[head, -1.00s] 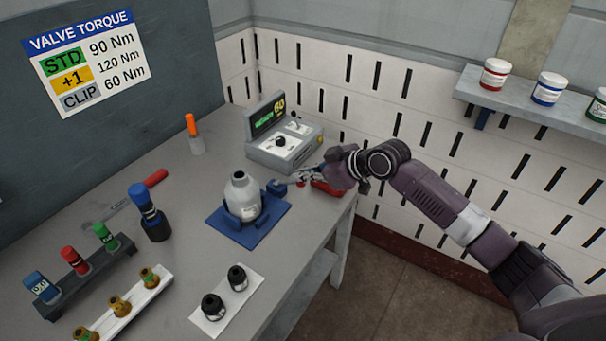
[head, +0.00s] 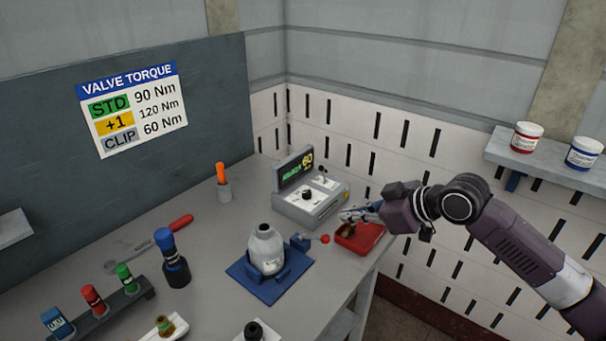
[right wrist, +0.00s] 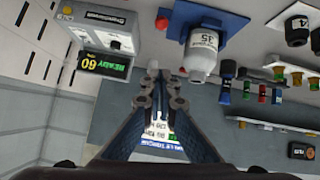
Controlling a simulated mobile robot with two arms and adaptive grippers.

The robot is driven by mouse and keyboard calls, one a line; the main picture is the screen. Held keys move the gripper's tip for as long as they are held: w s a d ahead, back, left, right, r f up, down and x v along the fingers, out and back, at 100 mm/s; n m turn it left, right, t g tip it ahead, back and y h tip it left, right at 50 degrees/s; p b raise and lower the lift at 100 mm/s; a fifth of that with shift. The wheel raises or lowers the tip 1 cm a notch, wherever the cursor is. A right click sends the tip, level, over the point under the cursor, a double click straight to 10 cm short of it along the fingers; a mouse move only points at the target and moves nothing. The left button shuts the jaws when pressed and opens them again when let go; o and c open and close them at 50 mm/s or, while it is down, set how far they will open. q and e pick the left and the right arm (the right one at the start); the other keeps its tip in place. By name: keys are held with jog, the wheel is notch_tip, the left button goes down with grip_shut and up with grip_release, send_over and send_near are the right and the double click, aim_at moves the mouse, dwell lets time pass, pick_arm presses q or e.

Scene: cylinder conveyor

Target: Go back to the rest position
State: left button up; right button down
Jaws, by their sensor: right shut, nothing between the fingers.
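My right gripper (head: 350,215) is at the back edge of the red tray in the head view, its fingers pointing left. In the right wrist view its fingers (right wrist: 153,78) are together with nothing between them. The rest of my right arm reaches in from the right. My left gripper is in neither view. A grey-white gas cylinder (head: 266,246) stands upright in a blue holder (head: 268,287) on the table. It also shows in the right wrist view (right wrist: 201,45).
The red tray (head: 372,243) at the table's right edge holds a small brass-coloured part (head: 346,229). Behind the cylinder is a grey device (head: 311,200) reading 60. Left are a blue-topped tool (head: 172,258), a rack (head: 100,318) and a red-handled wrench (head: 150,238). A wall shelf (head: 545,165) holds jars.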

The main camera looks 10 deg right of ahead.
jog(key=s+a+f+g, duration=0.1)
jog(key=s+a+f, duration=0.2)
jog(key=s+f, duration=0.1)
jog(key=s+a+f+h, duration=0.1)
jog(key=s+a+f, duration=0.1)
jog(key=s+f, duration=0.3)
jog(key=s+a+f+m+g, duration=0.1)
jog(key=s+a+f, duration=0.2)
jog(key=f, duration=0.5)
jog(key=shift+s+a+g+h, duration=0.3)
jog(key=shift+s, duration=0.4)
jog(key=s+d+f+m+g+h, duration=0.1)
jog(key=s+d+f+m+h, duration=0.15)
jog(key=s, duration=0.65)
jog(key=s+d+f+m+g+h, duration=0.1)
jog(key=s+f+m+g+h, duration=0.2)
jog(key=s, duration=0.6)
jog(key=s+f+y+b, duration=0.1)
jog(key=s+f, duration=0.1)
jog(key=f, duration=1.4)
jog(key=s+f+b, duration=0.1)
jog(key=s+f, duration=0.1)
jog(key=f, duration=1.3)
jog(key=s+d+f, duration=0.2)
jog(key=s+f, duration=0.6)
jog(key=s+d+f+g+b, duration=0.1)
jog(key=s+f, duration=0.7)
jog(key=shift+d+f, duration=0.25)
jog(key=shift+d, duration=0.1)
